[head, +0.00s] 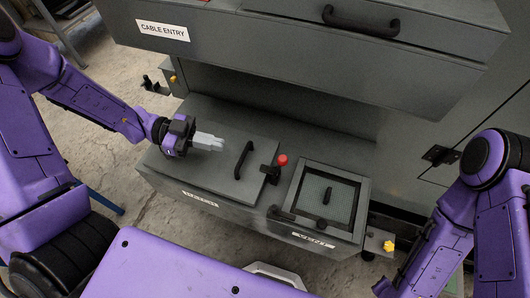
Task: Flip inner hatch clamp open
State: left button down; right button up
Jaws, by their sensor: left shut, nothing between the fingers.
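A clamp with a red knob (282,160) stands at the right edge of the left hatch lid (205,172), between it and the vent panel. Its dark base (269,173) sits by the lid's edge, and the knob sticks up to the upper right. The lid looks closed and has a black bar handle (243,160). My left gripper (221,144) is over the lid's upper part, left of the handle and well left of the clamp. Its pale fingers are shut and empty, pointing right. My right arm is at the right edge; its gripper is out of view.
A mesh vent panel (344,207) with a small black handle (326,195) lies right of the clamp. Yellow knobs show at the right corner (389,246) and upper left (173,79). A large grey cabinet labelled CABLE ENTRY (162,31) overhangs the back.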

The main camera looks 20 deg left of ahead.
pick_arm(q)
jog(key=p, duration=0.2)
send_over(265, 171)
notch_tip(265, 171, down, 2)
jog(key=shift+f, duration=0.2)
jog(key=shift+d, duration=0.1)
